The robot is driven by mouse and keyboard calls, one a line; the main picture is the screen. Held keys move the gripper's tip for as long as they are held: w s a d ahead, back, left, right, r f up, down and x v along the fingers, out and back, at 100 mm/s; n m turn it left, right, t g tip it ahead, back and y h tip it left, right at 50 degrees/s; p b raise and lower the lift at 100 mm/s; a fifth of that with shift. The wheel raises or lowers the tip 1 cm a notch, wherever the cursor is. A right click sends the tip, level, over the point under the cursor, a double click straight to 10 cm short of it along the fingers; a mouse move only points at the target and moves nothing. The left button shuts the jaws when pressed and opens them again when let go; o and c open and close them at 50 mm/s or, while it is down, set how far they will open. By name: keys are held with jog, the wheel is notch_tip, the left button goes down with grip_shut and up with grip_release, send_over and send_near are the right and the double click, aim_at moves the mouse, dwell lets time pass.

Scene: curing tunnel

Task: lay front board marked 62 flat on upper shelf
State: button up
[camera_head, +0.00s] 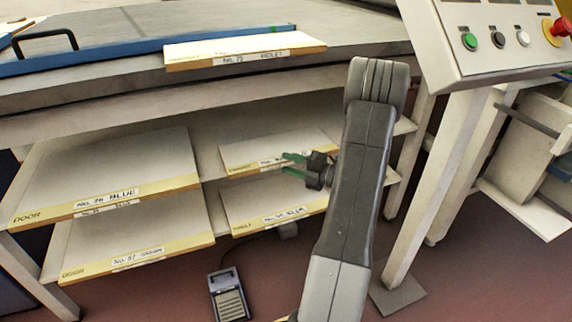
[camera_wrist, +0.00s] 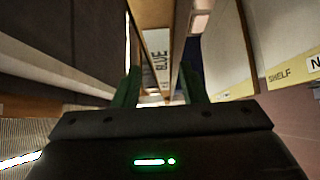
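The upper shelf (camera_head: 210,141) under the bench holds a wide door board marked No. 36 Blue (camera_head: 105,175) on its left. A smaller pale board (camera_head: 270,148) with a yellow front edge lies flat on its right; its label is partly covered by my fingers and too small to read. I cannot make out the number 62 on any board. My gripper (camera_head: 290,164) is at that board's front edge, its green fingers pointing left. In the wrist view my gripper (camera_wrist: 160,88) has its fingers apart, with a label reading Blue (camera_wrist: 164,48) beyond them. I see nothing clamped between them.
A door board No. 57 Green (camera_head: 135,235) and a smaller board (camera_head: 275,200) lie on the lower shelf. A board No. 75 Violet (camera_head: 245,48) lies on the bench top. A control panel (camera_head: 500,50) and post (camera_head: 440,180) stand right. A pedal (camera_head: 229,298) is on the floor.

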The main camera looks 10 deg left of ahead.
jog(key=b+v, duration=0.1)
jog(key=v, duration=0.4)
jog(key=shift+d, duration=0.3)
jog(key=o, duration=0.5)
jog(key=shift+f+b, duration=0.5)
jog(key=shift+b, duration=0.25)
jog(key=shift+v, duration=5.55)
jog(key=shift+a, duration=0.1)
